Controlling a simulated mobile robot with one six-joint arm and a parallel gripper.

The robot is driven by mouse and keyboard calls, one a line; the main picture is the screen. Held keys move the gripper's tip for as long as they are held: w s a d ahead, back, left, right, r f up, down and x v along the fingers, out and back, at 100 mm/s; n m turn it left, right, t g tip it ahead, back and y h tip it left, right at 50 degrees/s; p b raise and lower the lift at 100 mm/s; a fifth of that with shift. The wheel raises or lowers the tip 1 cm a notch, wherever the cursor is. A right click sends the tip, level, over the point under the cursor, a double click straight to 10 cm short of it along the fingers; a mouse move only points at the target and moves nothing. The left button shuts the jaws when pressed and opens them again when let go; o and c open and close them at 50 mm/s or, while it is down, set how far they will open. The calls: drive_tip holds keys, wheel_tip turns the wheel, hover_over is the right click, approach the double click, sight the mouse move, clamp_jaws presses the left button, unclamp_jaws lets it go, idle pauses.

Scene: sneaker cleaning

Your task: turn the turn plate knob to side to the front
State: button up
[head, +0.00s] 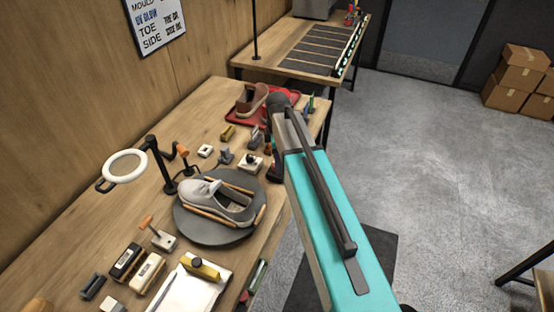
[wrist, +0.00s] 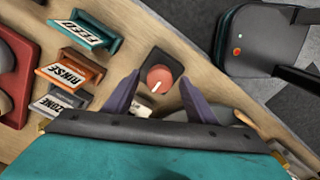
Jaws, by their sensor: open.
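The turn plate knob (wrist: 160,78) is a round red knob with a short white mark, on a dark square base at the table edge in the wrist view. The mark slants toward the lower left of the picture. My gripper (wrist: 160,80) is open, with one purple finger to each side of the knob and visible gaps between. I cannot tell how high the fingertips are over it. In the head view the dark round turn plate (head: 188,230) carries a grey sneaker (head: 205,197) lying lengthwise. My arm hides part of the table edge there.
A ring lamp (head: 125,152) and a white cloth (head: 190,290) are near the plate.

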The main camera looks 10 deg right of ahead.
idle(0.3)
drive_tip(key=c, duration=1)
drive_tip(key=shift+c, duration=0.2)
drive_tip(key=shift+f+m, duration=0.1)
drive_tip(key=shift+m, duration=0.4)
drive_tip(key=m+b, duration=0.1)
drive_tip(key=m, duration=0.2)
drive_tip(key=shift+m+b, duration=0.3)
drive_tip(key=shift+m, duration=0.1)
drive_tip(key=m+b, duration=0.1)
drive_tip(key=m, duration=0.7)
drive_tip(key=shift+m, duration=0.4)
drive_tip(key=m+b, duration=0.1)
drive_tip(key=m, duration=0.3)
